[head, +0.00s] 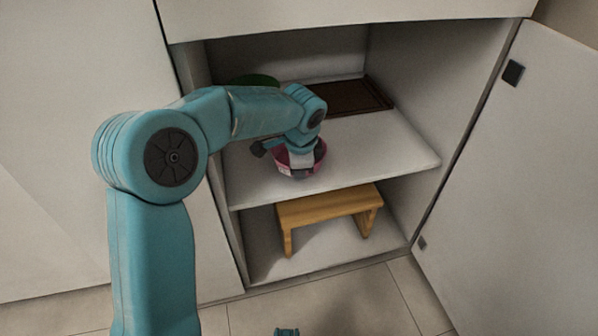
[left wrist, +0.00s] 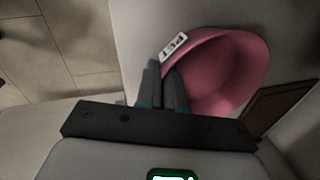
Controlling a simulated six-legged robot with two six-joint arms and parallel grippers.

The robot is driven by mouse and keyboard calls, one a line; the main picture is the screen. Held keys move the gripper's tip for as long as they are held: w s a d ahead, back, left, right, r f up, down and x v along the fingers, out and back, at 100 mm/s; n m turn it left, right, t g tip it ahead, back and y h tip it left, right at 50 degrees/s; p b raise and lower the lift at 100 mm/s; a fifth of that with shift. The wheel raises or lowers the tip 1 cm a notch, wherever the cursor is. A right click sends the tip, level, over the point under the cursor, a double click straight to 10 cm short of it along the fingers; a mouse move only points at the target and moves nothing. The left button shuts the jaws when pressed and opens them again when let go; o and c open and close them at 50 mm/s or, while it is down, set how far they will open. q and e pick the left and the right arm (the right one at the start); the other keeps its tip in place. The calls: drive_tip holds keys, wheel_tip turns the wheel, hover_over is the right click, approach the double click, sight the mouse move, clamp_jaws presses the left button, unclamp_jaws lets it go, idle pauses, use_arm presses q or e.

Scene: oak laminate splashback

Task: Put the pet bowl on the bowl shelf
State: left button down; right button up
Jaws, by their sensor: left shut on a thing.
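The pink pet bowl (head: 314,161) is inside the open cabinet, over the front left part of the upper shelf (head: 375,155). My left gripper (head: 297,158) is shut on its rim, with the hand and wrist covering part of the bowl. I cannot tell whether the bowl's base touches the shelf. In the left wrist view the bowl (left wrist: 232,66) shows its inside and a small white label by the rim, and the left fingers (left wrist: 163,84) pinch the near wall.
A dark brown board or tray (head: 350,98) lies at the back right of the shelf. A green object (head: 262,79) is at the back left, partly hidden by my arm. A wooden stool (head: 330,204) stands below. The cabinet door (head: 520,170) is open at the right.

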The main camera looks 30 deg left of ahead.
use_arm(q)
drive_tip(key=shift+f, duration=0.1)
use_arm(e)
drive_tip(key=shift+r, duration=0.1)
use_arm(q)
drive_tip(key=c, duration=1.3)
unclamp_jaws()
drive_tip(key=shift+o, duration=0.2)
